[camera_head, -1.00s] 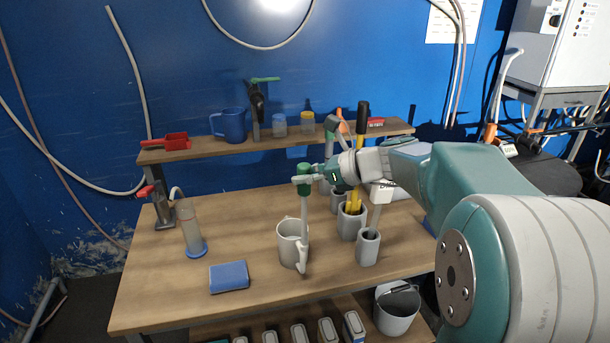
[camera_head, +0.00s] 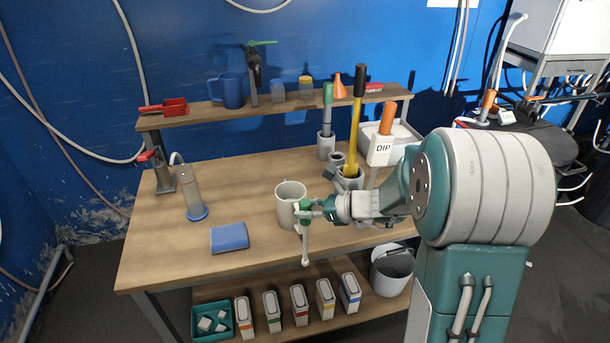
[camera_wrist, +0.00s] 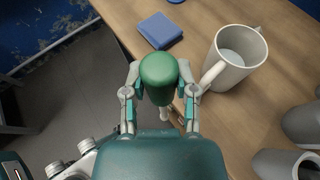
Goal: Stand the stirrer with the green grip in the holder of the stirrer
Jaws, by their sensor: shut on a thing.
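My gripper (camera_head: 306,207) is shut on the green grip of the stirrer. The stirrer (camera_head: 305,243) hangs about upright, its pale shaft pointing down near the table's front edge, in front of the white mug (camera_head: 288,211). The wrist view shows the rounded green grip (camera_wrist: 158,70) between both fingers, with the mug (camera_wrist: 235,58) to the right. Grey cup-like holders stand right of the mug; two show in part at the wrist view's right edge (camera_wrist: 302,125). One holder (camera_head: 326,146) at the back contains another green-topped tool. I cannot tell which is the stirrer's; my arm hides part of this area.
A grey holder with a long yellow, black-topped tool (camera_head: 356,120) stands behind my wrist. A tub labelled DIP (camera_head: 382,150) is to its right. The table (camera_head: 160,262) is clear at front left.

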